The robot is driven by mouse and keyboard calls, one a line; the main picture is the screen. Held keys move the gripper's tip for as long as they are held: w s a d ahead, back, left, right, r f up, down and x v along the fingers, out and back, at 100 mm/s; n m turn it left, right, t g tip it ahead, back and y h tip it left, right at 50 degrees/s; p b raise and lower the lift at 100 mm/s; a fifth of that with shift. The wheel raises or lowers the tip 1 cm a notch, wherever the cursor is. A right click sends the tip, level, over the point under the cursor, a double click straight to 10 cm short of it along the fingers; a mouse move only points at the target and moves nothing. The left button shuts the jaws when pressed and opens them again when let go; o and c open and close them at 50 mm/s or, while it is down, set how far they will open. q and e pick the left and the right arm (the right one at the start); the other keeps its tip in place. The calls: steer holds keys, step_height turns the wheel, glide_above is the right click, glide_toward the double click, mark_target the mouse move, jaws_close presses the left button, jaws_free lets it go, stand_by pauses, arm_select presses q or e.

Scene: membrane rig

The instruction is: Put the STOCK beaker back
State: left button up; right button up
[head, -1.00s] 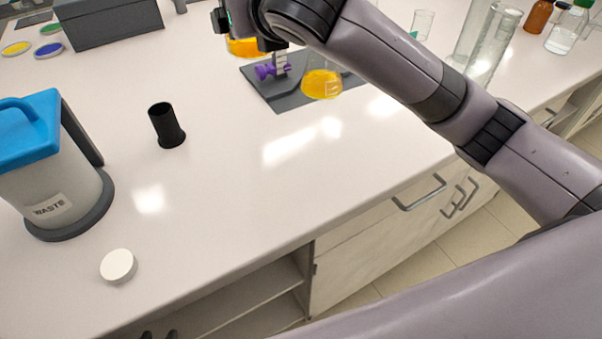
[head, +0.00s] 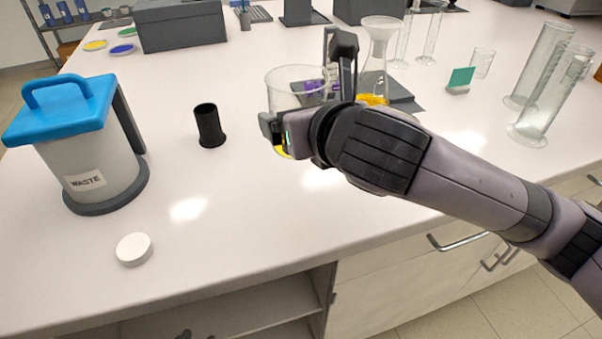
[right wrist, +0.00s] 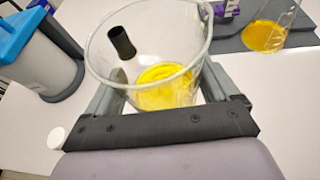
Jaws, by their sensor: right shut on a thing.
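A clear glass beaker (head: 297,82) with yellow liquid in the bottom is between the fingers of my right gripper (head: 306,96), which is shut on it. In the right wrist view the beaker (right wrist: 150,45) is gripped from both sides, and its open rim faces the camera. It seems held above the bench; its base is partly hidden by the gripper in the head view. I see no readable label on it. Dark tips at the bottom edge of the head view may be my left gripper (head: 195,335); too little shows to judge it.
A glass flask (head: 377,70) with orange-yellow liquid stands behind my right gripper on a dark plate (head: 405,104). A black cylinder (head: 209,126), the WASTE container (head: 88,150) and a white cap (head: 134,249) stand left. Tall glass cylinders (head: 540,95) stand right. The front-middle bench is clear.

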step_height(320, 180, down, 10)
steer(key=shift+f+b, duration=0.15)
steer(key=shift+b, duration=0.55)
steer(key=o, duration=1)
steer(key=shift+f, duration=0.15)
steer(key=shift+o, duration=0.2)
steer(key=shift+r, duration=0.2)
steer(key=p+v, duration=0.1)
steer(key=v, duration=1.1)
